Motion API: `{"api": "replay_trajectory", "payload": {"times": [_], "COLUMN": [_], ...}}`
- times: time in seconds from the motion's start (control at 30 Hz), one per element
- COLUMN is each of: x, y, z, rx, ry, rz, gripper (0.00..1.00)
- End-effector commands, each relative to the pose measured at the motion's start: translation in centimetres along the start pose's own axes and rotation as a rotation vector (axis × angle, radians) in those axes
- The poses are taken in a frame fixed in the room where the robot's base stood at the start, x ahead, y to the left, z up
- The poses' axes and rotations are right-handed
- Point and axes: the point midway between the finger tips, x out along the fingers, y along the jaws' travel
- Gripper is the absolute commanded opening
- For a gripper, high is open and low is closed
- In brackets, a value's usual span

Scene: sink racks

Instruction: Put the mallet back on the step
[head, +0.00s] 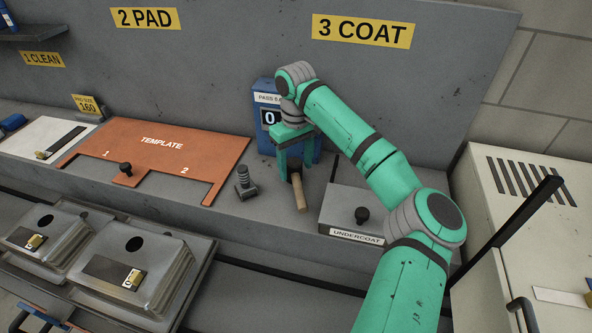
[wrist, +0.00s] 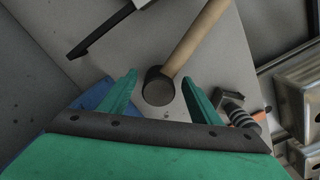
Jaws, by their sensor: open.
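The mallet has a pale wooden handle (head: 301,192) and a dark round head (wrist: 159,87). It lies on the grey bench ledge (head: 225,200), its handle pointing to the front edge in the head view. My gripper (head: 295,172) is open above the head end, fingers pointing down. In the wrist view my gripper (wrist: 159,80) shows its fingertips on either side of the mallet head; I cannot tell whether they touch it. In the head view the fingers mostly hide the head. No part is labelled as the step; I cannot tell which surface it is.
A grey block marked UNDERCOAT (head: 352,212) with a black knob stands just right of the mallet. A dark ribbed tool (head: 245,184) stands to its left. A blue counter box (head: 267,118) is close behind my gripper. An orange template (head: 160,150) lies further left.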

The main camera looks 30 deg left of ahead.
Motion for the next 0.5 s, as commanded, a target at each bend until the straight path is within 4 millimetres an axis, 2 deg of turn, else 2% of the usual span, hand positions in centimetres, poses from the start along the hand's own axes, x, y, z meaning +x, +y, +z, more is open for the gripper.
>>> {"api": "replay_trajectory", "payload": {"times": [0.3, 0.5], "x": [-6.5, -9.1], "y": [0.0, 0.0], "z": [-0.1, -0.1], "rx": [0.0, -0.001], "ry": [0.003, 0.001], "rz": [0.001, 0.003], "gripper": [0.58, 0.58]}}
